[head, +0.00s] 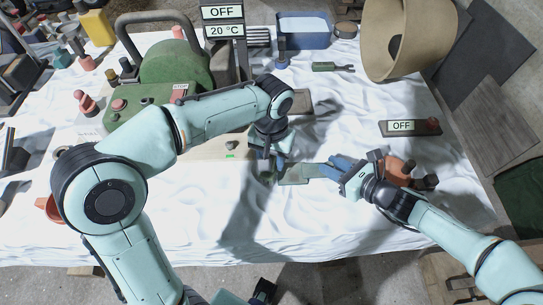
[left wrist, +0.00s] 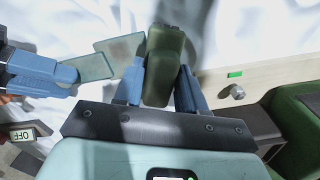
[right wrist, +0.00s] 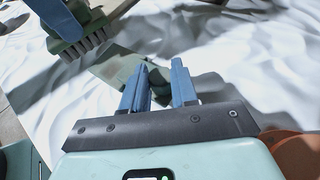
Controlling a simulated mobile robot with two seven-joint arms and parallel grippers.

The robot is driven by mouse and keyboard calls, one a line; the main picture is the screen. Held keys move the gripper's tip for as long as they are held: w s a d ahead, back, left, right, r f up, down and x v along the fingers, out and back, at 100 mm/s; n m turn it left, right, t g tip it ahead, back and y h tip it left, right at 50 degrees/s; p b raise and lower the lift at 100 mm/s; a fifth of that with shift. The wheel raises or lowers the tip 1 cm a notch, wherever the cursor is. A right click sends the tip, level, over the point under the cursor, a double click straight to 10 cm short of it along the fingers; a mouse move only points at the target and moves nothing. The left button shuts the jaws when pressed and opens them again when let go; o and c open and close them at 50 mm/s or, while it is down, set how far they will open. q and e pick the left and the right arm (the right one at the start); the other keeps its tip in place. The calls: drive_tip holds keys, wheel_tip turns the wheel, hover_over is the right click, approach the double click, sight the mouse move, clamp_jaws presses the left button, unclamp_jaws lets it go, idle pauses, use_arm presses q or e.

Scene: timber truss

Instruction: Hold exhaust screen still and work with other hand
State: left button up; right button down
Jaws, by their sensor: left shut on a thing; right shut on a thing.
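The exhaust screen is a thin flat grey-green plate (head: 299,174) over the white cloth. It also shows in the left wrist view (left wrist: 122,50) and the right wrist view (right wrist: 115,66). My right gripper (head: 336,167) is shut on its right end; its fingers show in the right wrist view (right wrist: 160,82). My left gripper (head: 272,158) is shut on a green brush (left wrist: 163,66) near the screen's left end. The brush's dark bristles (right wrist: 83,44) point down beside the screen; I cannot tell whether they touch it.
A green machine (head: 150,105) with a grey "OFF / 20 °C" display (head: 223,22) stands behind my left arm. An "OFF" box (head: 410,127) and an orange object (head: 398,170) lie near my right gripper. A tan drum (head: 405,40) stands at the back right. The front cloth is mostly clear.

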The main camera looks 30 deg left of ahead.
use_arm(q)
drive_tip(key=shift+f, duration=1)
drive_tip(key=shift+w+d+r, duration=0.1)
drive_tip(key=shift+w+d, duration=0.45)
drive_tip(key=shift+d, duration=0.35)
drive_tip(key=shift+w+d, duration=0.5)
drive_tip(key=shift+d, duration=0.35)
drive_tip(key=shift+s+a, duration=0.55)
drive_tip(key=shift+a, duration=0.35)
drive_tip(key=shift+s+a, duration=0.5)
drive_tip(key=shift+a, duration=0.35)
drive_tip(key=shift+w+d+f, duration=0.1)
drive_tip(key=shift+w+d, duration=0.4)
drive_tip(key=shift+d, duration=0.4)
drive_tip(key=shift+w+d+f, duration=0.1)
drive_tip(key=shift+w+d, duration=0.4)
drive_tip(key=shift+d, duration=0.35)
drive_tip(key=shift+s+a+r, duration=0.1)
drive_tip(key=shift+s+a, duration=0.45)
drive_tip(key=shift+a, duration=0.35)
drive_tip(key=shift+s+a, duration=0.5)
drive_tip(key=shift+a, duration=0.4)
drive_tip(key=shift+r, duration=0.1)
drive_tip(key=shift+r, duration=3.45)
